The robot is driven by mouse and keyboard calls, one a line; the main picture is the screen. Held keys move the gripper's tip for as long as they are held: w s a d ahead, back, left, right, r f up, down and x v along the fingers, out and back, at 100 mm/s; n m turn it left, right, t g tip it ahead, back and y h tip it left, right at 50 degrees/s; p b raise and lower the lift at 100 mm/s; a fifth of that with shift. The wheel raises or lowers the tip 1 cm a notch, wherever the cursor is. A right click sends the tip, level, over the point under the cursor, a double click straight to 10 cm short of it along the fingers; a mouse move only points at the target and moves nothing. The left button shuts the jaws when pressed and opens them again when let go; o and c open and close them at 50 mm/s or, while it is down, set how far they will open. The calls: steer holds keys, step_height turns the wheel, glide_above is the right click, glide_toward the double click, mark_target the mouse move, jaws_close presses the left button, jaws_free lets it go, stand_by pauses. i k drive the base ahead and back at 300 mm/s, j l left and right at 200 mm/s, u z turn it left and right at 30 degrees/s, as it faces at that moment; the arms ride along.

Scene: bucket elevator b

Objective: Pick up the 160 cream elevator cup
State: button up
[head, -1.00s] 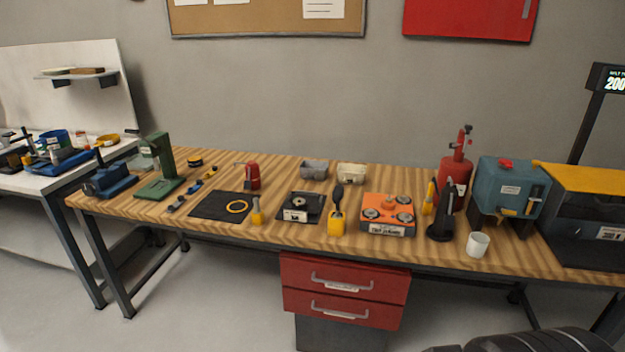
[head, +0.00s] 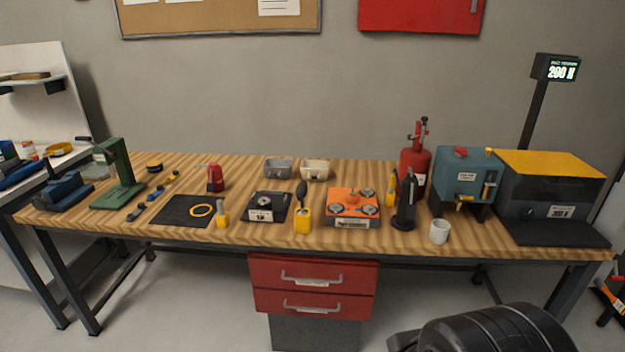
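A cream elevator cup (head: 315,170) sits near the back of the wooden bench, right of its middle. It is a small open box-like cup; any number on it is too small to read. A similar grey cup (head: 278,169) stands just to its left. My gripper does not show in the head view. A dark rounded part at the bottom right seems to be my own arm.
The wooden bench (head: 130,222) holds an orange block (head: 353,204), a black-and-white device (head: 267,206), a yellow bulb-topped tool (head: 302,215), a red cylinder (head: 415,172), a white mug (head: 439,231) and a teal tank (head: 467,176). Red drawers (head: 312,287) hang under the front edge.

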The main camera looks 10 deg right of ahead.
mark_target(314, 173)
steer(key=i+l, duration=0.2)
steer(key=i, duration=0.3)
steer(key=i+l, duration=0.2)
steer(key=i, duration=0.3)
steer(key=i+l+u, duration=0.1)
steer(key=i, duration=0.4)
steer(key=i+l, duration=0.1)
steer(key=i, duration=0.2)
steer(key=i+l, duration=0.1)
steer(key=i, duration=0.2)
